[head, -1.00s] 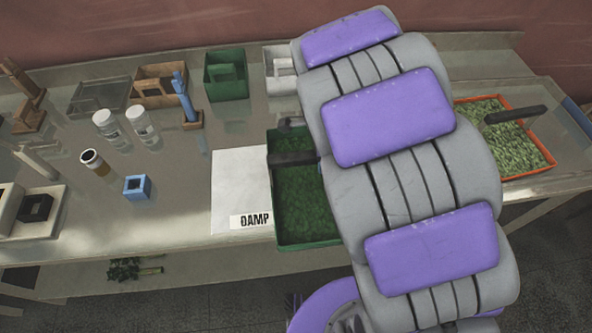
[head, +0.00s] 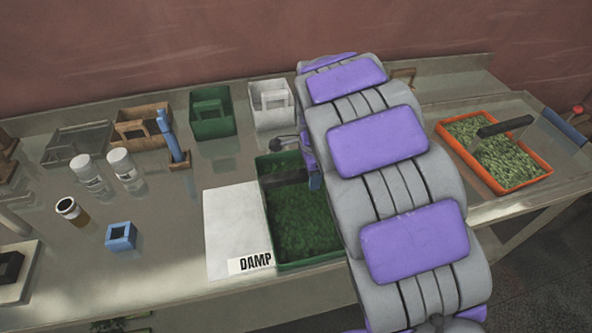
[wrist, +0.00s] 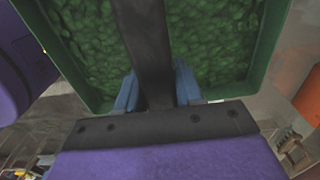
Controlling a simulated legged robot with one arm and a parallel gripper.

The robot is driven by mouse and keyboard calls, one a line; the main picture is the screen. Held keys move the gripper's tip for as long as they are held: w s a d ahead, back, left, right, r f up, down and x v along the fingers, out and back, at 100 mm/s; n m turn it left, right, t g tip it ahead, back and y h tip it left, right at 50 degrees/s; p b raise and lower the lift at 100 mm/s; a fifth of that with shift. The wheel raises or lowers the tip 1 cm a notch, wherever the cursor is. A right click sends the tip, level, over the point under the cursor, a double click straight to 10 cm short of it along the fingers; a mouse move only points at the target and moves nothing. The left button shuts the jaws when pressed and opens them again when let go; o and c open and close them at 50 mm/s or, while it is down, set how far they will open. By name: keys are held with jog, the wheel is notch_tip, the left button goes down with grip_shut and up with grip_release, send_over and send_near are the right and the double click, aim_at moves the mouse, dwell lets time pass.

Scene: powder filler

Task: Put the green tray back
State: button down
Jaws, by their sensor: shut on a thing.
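The green tray (head: 310,267), filled with green leafy pieces, is right of the white sheet marked DAMP (head: 235,225), close to the table's front edge. My arm hides its right side. In the wrist view the tray (wrist: 274,45) fills the upper part, with its dark handle bar (wrist: 143,40) running toward me. My gripper (wrist: 157,88) has its blue fingers on both sides of this bar and is shut on it. In the head view the gripper (head: 314,181) is mostly hidden behind my arm. I cannot tell whether the tray touches the table.
An orange tray (head: 543,178) of green pieces stands at the right. A green box (head: 212,122), a white box (head: 272,118) and a brown box (head: 140,140) stand along the back. White jars (head: 125,168) and a blue block (head: 121,238) stand left of the sheet.

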jog(key=w+a+f, duration=0.1)
jog(key=w, duration=0.1)
jog(key=w+a+f+b, duration=0.1)
jog(key=w+f, duration=0.1)
jog(key=w+a+f+b, duration=0.1)
jog(key=w, duration=0.1)
jog(key=shift+a+f, duration=0.2)
jog(key=shift+a, duration=0.05)
jog(key=shift+r, duration=0.1)
jog(key=c, duration=0.7)
grip_release()
jog(key=shift+a, duration=0.1)
